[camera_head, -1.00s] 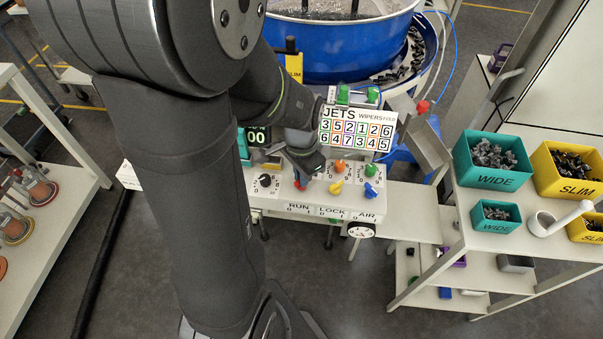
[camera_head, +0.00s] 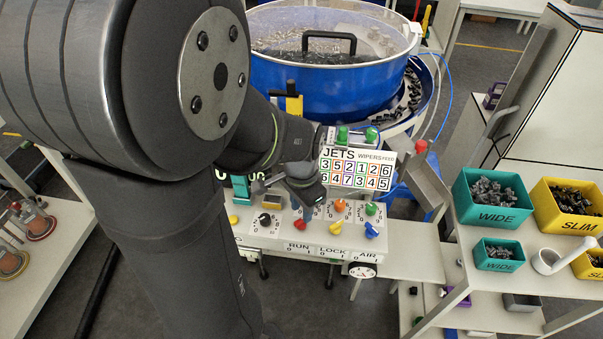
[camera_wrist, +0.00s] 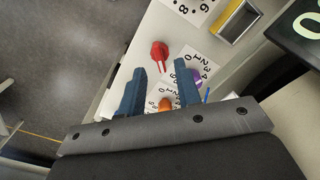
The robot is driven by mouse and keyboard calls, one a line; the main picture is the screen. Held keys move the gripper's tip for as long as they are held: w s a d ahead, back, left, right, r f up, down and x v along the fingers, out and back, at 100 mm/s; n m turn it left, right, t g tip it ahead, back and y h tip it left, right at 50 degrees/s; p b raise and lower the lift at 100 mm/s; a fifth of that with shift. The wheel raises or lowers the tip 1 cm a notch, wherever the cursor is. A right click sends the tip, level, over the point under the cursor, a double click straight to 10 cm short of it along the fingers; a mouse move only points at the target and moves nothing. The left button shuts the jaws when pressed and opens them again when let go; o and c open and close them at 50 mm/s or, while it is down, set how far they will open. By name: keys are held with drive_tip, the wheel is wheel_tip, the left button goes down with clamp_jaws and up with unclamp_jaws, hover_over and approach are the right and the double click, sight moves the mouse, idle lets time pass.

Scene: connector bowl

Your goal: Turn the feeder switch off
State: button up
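The white control panel (camera_head: 318,239) carries knobs above the labels RUN, LOCK and AIR; I see no label reading feeder switch. A red knob (camera_head: 299,223) is above RUN, a yellow knob (camera_head: 335,227) above LOCK and a blue knob (camera_head: 371,230) above AIR.
An orange knob (camera_head: 340,205), a green knob (camera_head: 371,208) and a black knob (camera_head: 265,219) are close by. The JETS sign (camera_head: 352,170) stands behind the panel, before the blue bowl (camera_head: 300,90). Teal and yellow bins (camera_head: 492,213) are at right.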

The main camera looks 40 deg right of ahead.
sight(301, 219)
wheel_tip(301, 219, up, 15)
drive_tip(key=shift+f, duration=0.2)
drive_tip(key=shift+f, duration=0.15)
idle(0.3)
wheel_tip(301, 219, down, 17)
drive_tip(key=shift+f, duration=0.15)
idle(0.5)
